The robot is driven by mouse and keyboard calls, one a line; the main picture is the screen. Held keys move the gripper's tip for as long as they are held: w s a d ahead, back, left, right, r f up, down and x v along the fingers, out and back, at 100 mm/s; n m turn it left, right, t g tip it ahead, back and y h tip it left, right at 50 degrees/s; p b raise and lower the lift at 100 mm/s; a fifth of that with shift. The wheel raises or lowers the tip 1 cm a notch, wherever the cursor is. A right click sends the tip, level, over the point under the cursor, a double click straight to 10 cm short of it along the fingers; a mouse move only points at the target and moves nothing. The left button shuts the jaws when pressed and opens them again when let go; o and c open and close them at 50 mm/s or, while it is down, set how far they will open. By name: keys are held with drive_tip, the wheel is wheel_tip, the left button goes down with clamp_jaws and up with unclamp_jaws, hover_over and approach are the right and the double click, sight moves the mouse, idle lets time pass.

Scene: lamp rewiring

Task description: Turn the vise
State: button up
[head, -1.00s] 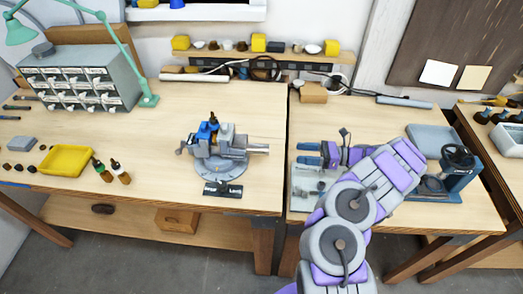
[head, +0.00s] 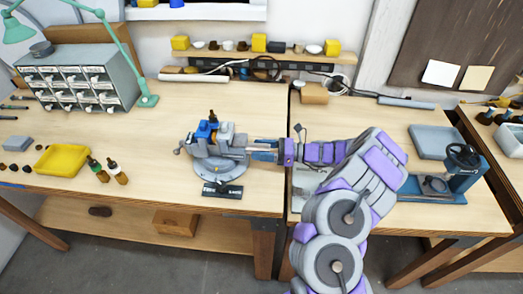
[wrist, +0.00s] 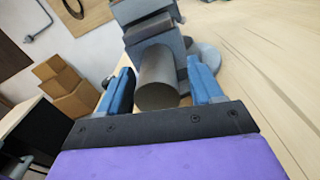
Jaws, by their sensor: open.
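The grey vise (head: 218,166) stands on its round base on the wooden workbench, left of my arm in the head view. A blue and dark object sits in its jaws. My gripper (head: 265,150) is at the vise's right end. In the wrist view, my gripper (wrist: 160,88) is open, with its blue fingers on either side of the vise's grey cylindrical bar (wrist: 160,80). The bar lies between the fingers, with gaps visible on both sides. The vise body (wrist: 150,25) shows beyond the bar.
A yellow tray (head: 64,160) and small bottles (head: 105,170) stand to the left. A black labelled block (head: 222,190) lies in front of the vise. A blue press-like tool (head: 455,175) stands at right. Bench space behind the vise is clear.

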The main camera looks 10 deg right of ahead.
drive_tip(key=shift+c, duration=0.4)
clamp_jaws()
